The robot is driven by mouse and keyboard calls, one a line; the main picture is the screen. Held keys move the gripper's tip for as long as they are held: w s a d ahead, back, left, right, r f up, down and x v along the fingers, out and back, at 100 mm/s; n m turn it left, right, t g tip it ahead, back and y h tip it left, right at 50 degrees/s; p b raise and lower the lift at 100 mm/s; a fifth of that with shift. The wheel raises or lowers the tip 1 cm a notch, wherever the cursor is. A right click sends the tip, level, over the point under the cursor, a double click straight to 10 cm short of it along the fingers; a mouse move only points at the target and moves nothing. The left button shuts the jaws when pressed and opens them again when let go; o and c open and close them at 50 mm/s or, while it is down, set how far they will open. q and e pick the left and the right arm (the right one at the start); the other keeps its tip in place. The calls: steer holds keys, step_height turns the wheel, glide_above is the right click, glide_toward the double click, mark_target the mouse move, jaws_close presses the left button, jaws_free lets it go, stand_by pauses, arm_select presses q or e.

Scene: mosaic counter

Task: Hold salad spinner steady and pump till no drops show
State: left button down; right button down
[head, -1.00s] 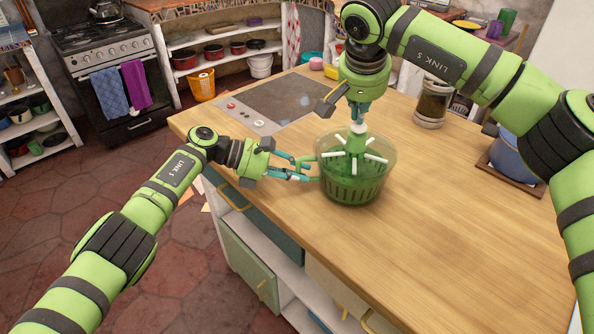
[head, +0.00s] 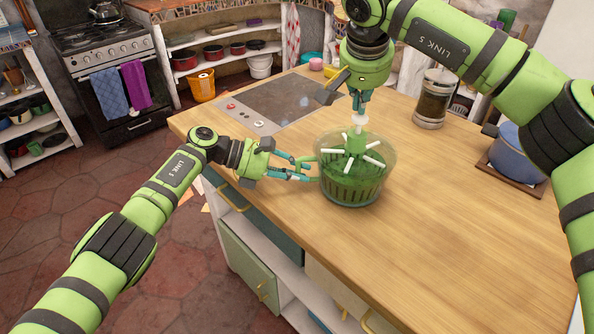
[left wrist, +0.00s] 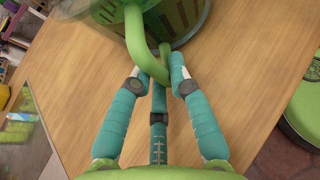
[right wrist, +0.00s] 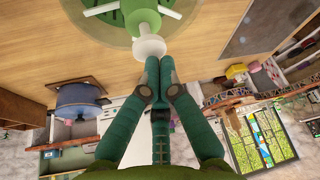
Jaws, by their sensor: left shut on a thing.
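The salad spinner (head: 350,188) stands upright on the wooden counter, a clear bowl with a green slotted basket. Its lid has white spokes, a green hub and a white pump knob (head: 359,119), which also shows in the right wrist view (right wrist: 149,47). My left gripper (head: 309,167) is shut on the spinner's green side handle (left wrist: 145,57). My right gripper (head: 359,106) has its fingers together with nothing between them. Its tips (right wrist: 158,64) are at the top of the knob; I cannot tell whether they touch. Any drops are too small to tell.
The wooden counter (head: 450,215) is bare in front and to the right of the spinner. A cooktop (head: 280,102) lies behind left. A glass jar (head: 433,98) and a blue pot (head: 516,152) on a board stand to the right.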

arm_select(q)
steer(key=shift+r, duration=0.15)
arm_select(e)
steer(key=shift+f, duration=0.1)
steer(key=shift+f, duration=1.2)
steer(key=shift+r, duration=1.35)
steer(key=shift+f, duration=0.1)
steer(key=shift+f, duration=1.3)
steer(key=shift+r, duration=1.4)
steer(key=shift+r, duration=3)
